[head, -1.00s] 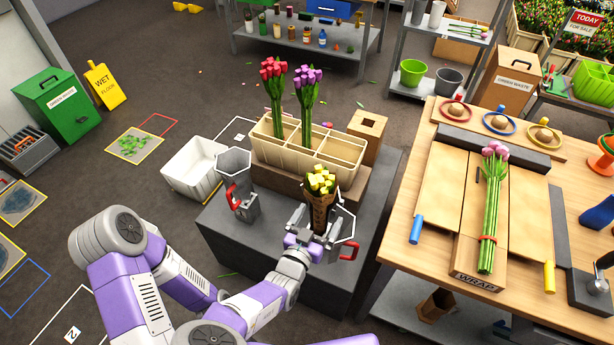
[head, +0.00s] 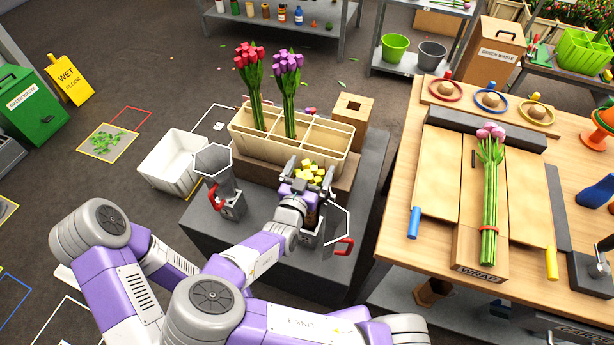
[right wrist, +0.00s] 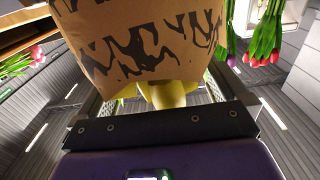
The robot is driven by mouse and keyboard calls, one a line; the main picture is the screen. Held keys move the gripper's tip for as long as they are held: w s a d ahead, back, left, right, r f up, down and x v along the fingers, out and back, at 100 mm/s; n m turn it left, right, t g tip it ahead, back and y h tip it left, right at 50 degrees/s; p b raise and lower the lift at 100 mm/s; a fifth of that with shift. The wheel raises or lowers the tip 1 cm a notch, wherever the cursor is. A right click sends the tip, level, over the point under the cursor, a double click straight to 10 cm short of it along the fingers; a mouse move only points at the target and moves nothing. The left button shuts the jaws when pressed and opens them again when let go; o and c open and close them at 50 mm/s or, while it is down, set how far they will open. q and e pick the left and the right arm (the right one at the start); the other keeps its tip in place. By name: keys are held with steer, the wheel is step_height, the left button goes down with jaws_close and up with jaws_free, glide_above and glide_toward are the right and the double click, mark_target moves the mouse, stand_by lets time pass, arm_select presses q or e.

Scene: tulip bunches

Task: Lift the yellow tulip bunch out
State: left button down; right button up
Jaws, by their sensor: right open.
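The yellow tulip bunch (head: 312,172) stands in a brown paper wrap with dark marks on the grey stand. The wrap (right wrist: 150,40) fills the top of the right wrist view, with yellow below it. My right gripper (head: 308,167) is open at the bunch, one finger on each side of the yellow heads. It hides most of the wrap in the head view. I cannot tell whether the fingers touch the bunch. A grey holder with a red handle (head: 345,247) is partly hidden beside my gripper. My left gripper is not in view.
A cream divided planter (head: 243,143) behind the gripper holds red tulips (head: 251,75) and purple tulips (head: 287,80). Another grey holder (head: 214,165) stands left. A wooden box (head: 353,108) stands behind right. The wrapping table (head: 400,255) is at right, with pink tulips (head: 490,190).

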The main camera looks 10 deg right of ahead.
steer(key=c, duration=0.9)
steer(key=shift+r, duration=0.3)
steer(key=shift+c, duration=0.8)
step_height(320, 180, up, 4)
steer(key=p, duration=0.3)
steer(key=shift+f+p, duration=0.2)
steer(key=shift+p, duration=0.1)
steer(key=shift+c, duration=0.8)
steer(key=r+p, duration=1)
steer(key=r, duration=0.1)
steer(key=r+p, duration=0.9)
steer(key=r, duration=0.2)
steer(key=a+r+p, duration=0.1)
steer(key=r+p, duration=0.9)
steer(key=r, duration=0.1)
steer(key=shift+s+r+p, duration=0.1)
steer(key=shift+r+p, duration=0.2)
steer(key=shift+s, duration=0.1)
